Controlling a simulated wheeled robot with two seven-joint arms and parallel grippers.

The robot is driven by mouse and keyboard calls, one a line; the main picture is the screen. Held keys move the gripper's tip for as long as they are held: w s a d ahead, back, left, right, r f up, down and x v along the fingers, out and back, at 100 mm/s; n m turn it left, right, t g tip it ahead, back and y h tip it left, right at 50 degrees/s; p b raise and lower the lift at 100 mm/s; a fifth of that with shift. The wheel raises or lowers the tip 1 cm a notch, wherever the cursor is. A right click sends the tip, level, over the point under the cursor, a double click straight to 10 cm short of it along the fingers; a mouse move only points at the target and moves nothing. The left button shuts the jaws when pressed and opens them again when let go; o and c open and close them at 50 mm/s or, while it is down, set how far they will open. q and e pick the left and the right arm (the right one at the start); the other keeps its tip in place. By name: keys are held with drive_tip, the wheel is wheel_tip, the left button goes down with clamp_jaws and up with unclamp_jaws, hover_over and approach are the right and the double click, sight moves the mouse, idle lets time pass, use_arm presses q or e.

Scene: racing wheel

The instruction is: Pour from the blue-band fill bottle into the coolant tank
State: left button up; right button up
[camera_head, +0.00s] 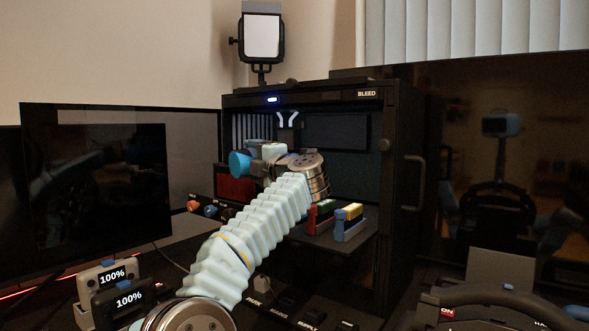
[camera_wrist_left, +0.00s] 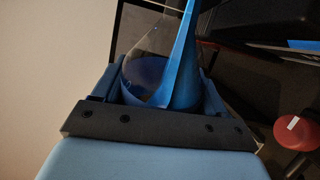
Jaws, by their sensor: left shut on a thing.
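My left arm reaches up from the bottom of the head view to the front of a black cabinet marked BLEED (camera_head: 367,94). My left gripper (camera_head: 262,156) is at the cabinet's open front, largely hidden behind my own wrist. In the left wrist view, its fingers (camera_wrist_left: 160,96) are shut on a clear bottle with a blue strip, the fill bottle (camera_wrist_left: 181,62). A blue round end (camera_head: 238,163) sticks out to the left of the gripper in the head view, probably part of this bottle. I cannot make out the coolant tank for certain, nor any liquid flowing.
Red and blue blocks with green and yellow tops (camera_head: 348,222) stand on the cabinet's shelf, right of my wrist. Two devices reading 100% (camera_head: 129,299) stand at lower left. A monitor (camera_head: 90,185) is at left, a steering wheel (camera_head: 500,305) at lower right.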

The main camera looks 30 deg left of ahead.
use_arm(q)
drive_tip(key=shift+r+m, duration=0.1)
drive_tip(key=shift+m, duration=0.3)
use_arm(e)
drive_tip(key=shift+w+d, duration=0.25)
drive_tip(key=shift+w, duration=0.05)
idle(1.1)
